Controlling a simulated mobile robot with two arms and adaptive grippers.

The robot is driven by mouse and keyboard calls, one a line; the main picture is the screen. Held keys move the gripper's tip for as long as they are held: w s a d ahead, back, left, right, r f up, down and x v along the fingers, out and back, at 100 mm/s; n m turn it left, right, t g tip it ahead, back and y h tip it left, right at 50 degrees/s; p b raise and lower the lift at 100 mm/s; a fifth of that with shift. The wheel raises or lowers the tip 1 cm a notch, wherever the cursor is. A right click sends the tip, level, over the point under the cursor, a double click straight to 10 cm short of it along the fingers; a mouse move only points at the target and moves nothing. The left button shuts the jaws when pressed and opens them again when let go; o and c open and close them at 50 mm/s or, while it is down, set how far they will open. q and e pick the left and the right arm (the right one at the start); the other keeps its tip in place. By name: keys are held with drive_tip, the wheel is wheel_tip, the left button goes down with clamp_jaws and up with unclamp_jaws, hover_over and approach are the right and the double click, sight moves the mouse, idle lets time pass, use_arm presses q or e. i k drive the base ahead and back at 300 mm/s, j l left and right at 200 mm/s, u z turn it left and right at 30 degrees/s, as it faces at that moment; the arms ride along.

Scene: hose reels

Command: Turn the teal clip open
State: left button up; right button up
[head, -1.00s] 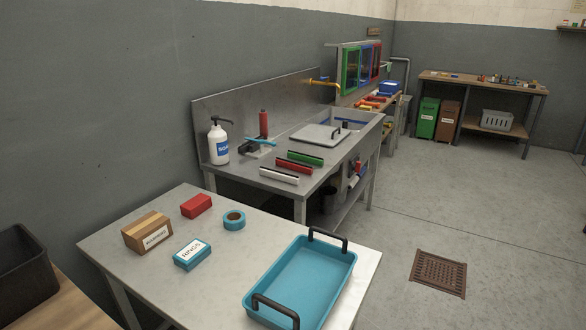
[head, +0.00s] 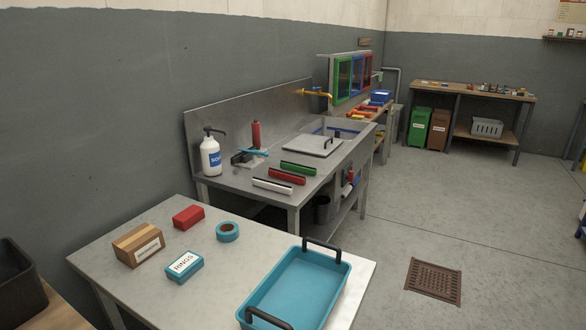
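No part is clearly recognisable as a teal clip. A small teal bar (head: 254,152) lies across a dark fixture (head: 243,158) on the steel sink counter, beside a red upright cylinder (head: 256,135). It is too small to tell whether this is the clip, or whether it is open or shut. Other teal things are on the near table: a tape roll (head: 228,231), a box labelled RINGS (head: 184,267) and a tray with black handles (head: 296,286). Neither of my grippers is in view.
The near grey table (head: 110,255) also holds a wooden box (head: 138,245) and a red block (head: 188,217). The sink counter (head: 225,181) carries a soap bottle (head: 210,155) and green, red and white bars. Open floor (head: 400,240) with a brown drain grate (head: 433,281) lies to the right.

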sight(253, 151)
drive_tip(key=i+l+z, duration=0.3)
drive_tip(key=l, duration=0.35)
drive_tip(key=i+l+z, duration=0.35)
drive_tip(key=l, duration=0.2)
drive_tip(key=i+l+z, duration=0.3)
drive_tip(key=i+l+u, duration=0.1)
drive_tip(key=i, duration=0.4)
drive_tip(key=i+l+u, duration=0.1)
drive_tip(key=i, duration=0.35)
drive_tip(key=i+l, duration=0.35)
drive_tip(key=i, duration=0.15)
drive_tip(key=i+l+u, duration=0.15)
drive_tip(key=i, duration=0.3)
